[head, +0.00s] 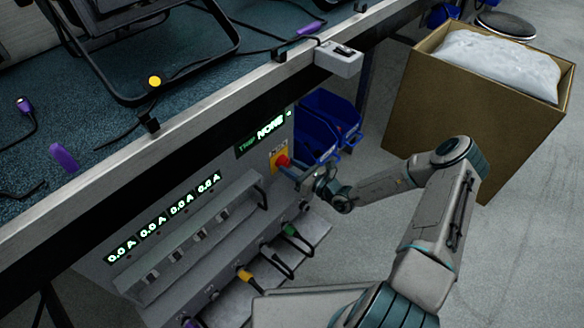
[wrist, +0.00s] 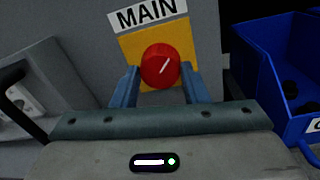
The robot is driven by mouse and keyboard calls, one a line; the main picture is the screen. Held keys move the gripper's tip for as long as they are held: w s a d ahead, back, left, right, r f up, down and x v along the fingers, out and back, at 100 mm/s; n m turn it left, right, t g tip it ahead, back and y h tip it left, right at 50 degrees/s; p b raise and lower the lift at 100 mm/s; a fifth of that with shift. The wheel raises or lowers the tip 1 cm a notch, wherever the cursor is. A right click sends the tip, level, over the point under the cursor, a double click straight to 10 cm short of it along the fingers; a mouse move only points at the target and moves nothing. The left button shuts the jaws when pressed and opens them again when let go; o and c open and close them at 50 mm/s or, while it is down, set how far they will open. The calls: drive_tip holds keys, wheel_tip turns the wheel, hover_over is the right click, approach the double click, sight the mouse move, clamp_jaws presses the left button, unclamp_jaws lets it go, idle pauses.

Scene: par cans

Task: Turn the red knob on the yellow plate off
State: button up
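The red knob (wrist: 160,66) sits on the yellow plate (wrist: 208,45) under a "MAIN" label in the wrist view. Its white mark slants from lower left to upper right. In the head view the knob (head: 282,160) and plate (head: 275,155) are at the right end of the grey panel front. My gripper (wrist: 160,76) faces the knob, with one blue finger on each side of it. The fingertips are very close to the knob's sides; I cannot tell whether they touch it. In the head view my gripper (head: 291,171) partly hides the plate's lower edge.
The panel has a lit display (head: 265,131), several green current readouts (head: 165,215), a long handle bar and plugged cables. Blue bins (head: 325,125) stand just right of the knob. A cardboard box (head: 475,110) is further right. The bench edge (head: 200,110) overhangs the panel.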

drive_tip(key=shift+r+p, duration=0.1)
drive_tip(key=shift+p, duration=0.35)
drive_tip(key=n+p, duration=0.3)
drive_tip(key=shift+r, duration=0.2)
drive_tip(key=n+p, duration=0.6)
drive_tip(key=shift+s+h, duration=0.1)
drive_tip(key=shift+h, duration=0.2)
drive_tip(key=n+p, duration=0.4)
drive_tip(key=shift+a, duration=0.1)
drive_tip(key=shift+f+n+h+p, duration=0.2)
drive_tip(key=shift+n+h+p, duration=0.2)
drive_tip(key=shift+n+p, duration=1.3)
drive_tip(key=shift+n, duration=0.5)
drive_tip(key=o, duration=1)
drive_tip(key=shift+f, duration=0.1)
drive_tip(key=shift+c, duration=0.2)
drive_tip(key=shift+s, duration=0.1)
